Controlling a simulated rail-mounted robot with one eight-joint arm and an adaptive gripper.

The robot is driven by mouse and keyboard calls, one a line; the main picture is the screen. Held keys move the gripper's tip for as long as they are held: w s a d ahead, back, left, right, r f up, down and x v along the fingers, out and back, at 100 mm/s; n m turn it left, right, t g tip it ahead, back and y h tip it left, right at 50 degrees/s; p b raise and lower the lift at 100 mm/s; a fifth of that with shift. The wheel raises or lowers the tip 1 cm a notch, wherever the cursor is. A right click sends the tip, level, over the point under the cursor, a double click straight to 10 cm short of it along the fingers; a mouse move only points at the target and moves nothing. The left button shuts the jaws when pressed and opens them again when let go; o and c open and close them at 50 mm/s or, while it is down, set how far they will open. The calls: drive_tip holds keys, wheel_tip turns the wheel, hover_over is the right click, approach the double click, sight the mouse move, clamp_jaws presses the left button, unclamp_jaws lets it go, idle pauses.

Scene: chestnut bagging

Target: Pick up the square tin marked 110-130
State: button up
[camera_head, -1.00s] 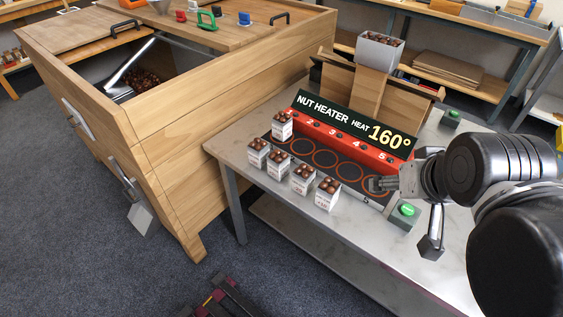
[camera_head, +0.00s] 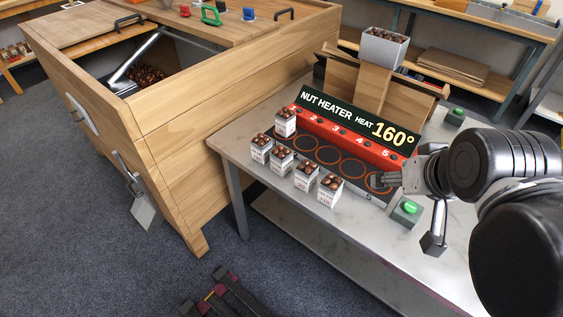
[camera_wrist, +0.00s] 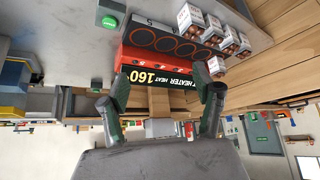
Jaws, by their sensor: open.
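Several square white tins heaped with brown chestnuts stand at the heater. One tin (camera_head: 286,129) is on the heater's spot 1. The others, a left tin (camera_head: 260,155), a second tin (camera_head: 280,167), a third tin (camera_head: 303,184) and a right tin (camera_head: 327,198), stand in a row along its front edge. Their printed labels are too small to read, so I cannot tell which is marked 110-130.
The red nut heater (camera_head: 345,146) reads 160° and has several ringed spots. A green button box (camera_head: 407,210) stands right of it. A wooden chute with a grey bin (camera_head: 382,48) rises behind. The wooden chestnut cabinet (camera_head: 190,130) is at left.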

drive_tip(key=n+g+y+p, duration=0.1)
drive_tip(key=n+g+y, duration=0.3)
drive_tip(key=n, duration=0.6)
hover_over(281, 154)
drive_tip(key=s+d, duration=0.3)
drive_tip(key=d, duration=0.1)
wheel_tip(281, 154, down, 11)
drive_tip(key=x, duration=0.8)
drive_tip(key=shift+w+f+b, duration=0.15)
drive_tip(key=shift+f+b, duration=0.2)
drive_tip(key=x, duration=0.3)
drive_tip(key=shift+w+a+f, duration=0.15)
drive_tip(key=shift+a+f, duration=0.05)
drive_tip(key=shift+a, duration=0.15)
drive_tip(key=shift+w+a+f+h, duration=0.1)
drive_tip(key=shift+f+h, duration=0.05)
drive_tip(key=shift+f, duration=0.2)
drive_tip(key=shift+w+a+f+h, duration=0.1)
drive_tip(key=shift+f+h, duration=0.05)
drive_tip(key=shift+f, duration=0.2)
drive_tip(key=c, duration=1.3)
